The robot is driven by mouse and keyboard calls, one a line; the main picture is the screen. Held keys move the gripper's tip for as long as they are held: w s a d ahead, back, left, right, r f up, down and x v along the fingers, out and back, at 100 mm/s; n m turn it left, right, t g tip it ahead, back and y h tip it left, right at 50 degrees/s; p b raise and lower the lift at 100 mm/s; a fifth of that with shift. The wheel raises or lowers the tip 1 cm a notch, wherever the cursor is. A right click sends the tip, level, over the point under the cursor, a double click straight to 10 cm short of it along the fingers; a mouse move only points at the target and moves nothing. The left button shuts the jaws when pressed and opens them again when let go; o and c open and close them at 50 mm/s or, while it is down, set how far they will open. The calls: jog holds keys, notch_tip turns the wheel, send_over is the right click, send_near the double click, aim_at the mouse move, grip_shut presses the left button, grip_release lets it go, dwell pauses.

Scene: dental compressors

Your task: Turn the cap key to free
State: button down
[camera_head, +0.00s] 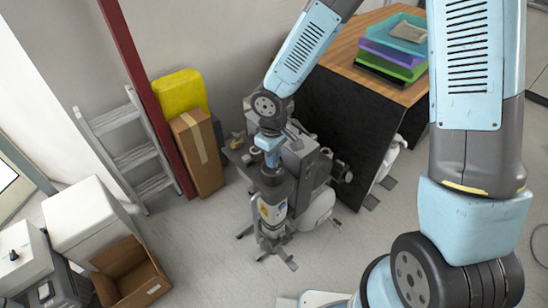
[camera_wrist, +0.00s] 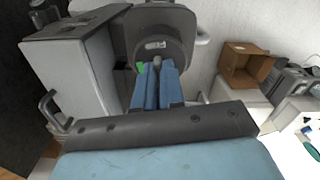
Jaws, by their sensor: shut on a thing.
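The dental compressor (camera_head: 317,165) stands on the floor at mid-picture in the head view, partly behind my arm. In the wrist view, its round dark cap (camera_wrist: 178,30) with a small white label lies straight ahead. The small grey cap key (camera_wrist: 157,62) stands out below the label, between the blue fingertips of my gripper (camera_wrist: 158,68). The fingers are shut on the key and hide most of it. A small green mark (camera_wrist: 140,67) shows beside the left fingertip. In the head view my arm reaches down to the compressor, and the key cannot be made out there.
A wooden-topped table (camera_head: 343,60) with stacked trays (camera_head: 385,62) stands behind on the right. A ladder (camera_head: 125,145), a cardboard box (camera_head: 197,155) and a yellow case (camera_head: 180,92) lean at the left wall. An open brown box (camera_head: 135,273) is front left.

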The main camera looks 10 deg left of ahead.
dwell(0.3)
jog(key=c, duration=1.2)
grip_release()
jog(key=shift+r, duration=0.1)
notch_tip(320, 180, up, 14)
jog(key=shift+f, duration=0.2)
jog(key=shift+d, duration=0.1)
